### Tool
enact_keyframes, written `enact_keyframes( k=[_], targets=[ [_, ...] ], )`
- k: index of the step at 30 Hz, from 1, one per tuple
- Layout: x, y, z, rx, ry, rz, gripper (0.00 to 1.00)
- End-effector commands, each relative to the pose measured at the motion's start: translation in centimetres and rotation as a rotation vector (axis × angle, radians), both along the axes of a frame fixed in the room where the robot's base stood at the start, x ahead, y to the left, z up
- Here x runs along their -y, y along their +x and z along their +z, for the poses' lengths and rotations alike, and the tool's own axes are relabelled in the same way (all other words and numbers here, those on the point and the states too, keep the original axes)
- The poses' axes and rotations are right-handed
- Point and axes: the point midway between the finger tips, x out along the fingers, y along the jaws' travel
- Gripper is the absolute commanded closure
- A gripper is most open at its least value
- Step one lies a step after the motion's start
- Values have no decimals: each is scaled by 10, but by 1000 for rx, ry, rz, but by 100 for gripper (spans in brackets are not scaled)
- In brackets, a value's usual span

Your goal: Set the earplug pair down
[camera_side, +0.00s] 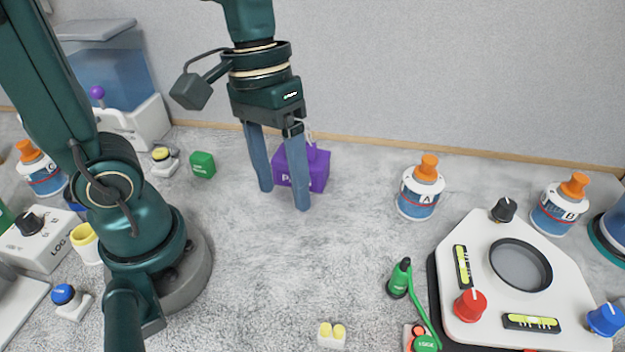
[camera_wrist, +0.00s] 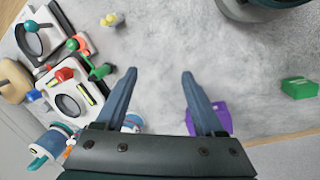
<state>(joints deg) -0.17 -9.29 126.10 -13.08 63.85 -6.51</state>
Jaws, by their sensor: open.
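The earplug pair (camera_side: 332,332) shows as two yellow plugs on a small white base, resting on the table at the bottom middle of the side view. It also shows near the top of the wrist view (camera_wrist: 112,19). My gripper (camera_side: 283,199) is open, with its two blue fingers pointing down and nothing between them. It is well apart from the earplugs, in front of the purple box (camera_side: 313,172), which one finger partly hides. In the wrist view my gripper (camera_wrist: 157,76) shows bare table between its fingertips.
A green block (camera_side: 202,164) stands left of the purple box. Bottle A (camera_side: 420,190) and bottle B (camera_side: 560,208) stand at right. A white panel with knobs (camera_side: 480,255) and a green tool with a cord (camera_side: 400,279) lie at front right. The middle of the table is clear.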

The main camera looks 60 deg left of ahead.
Motion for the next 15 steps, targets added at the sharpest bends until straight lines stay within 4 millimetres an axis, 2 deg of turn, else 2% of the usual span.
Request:
enact_keyframes(
  k=[6, 15],
  targets=[
    [-25, -11, 15, 301, 138, -96, 29],
    [-41, -16, 22, 503, 249, -161, 29]
  ],
)
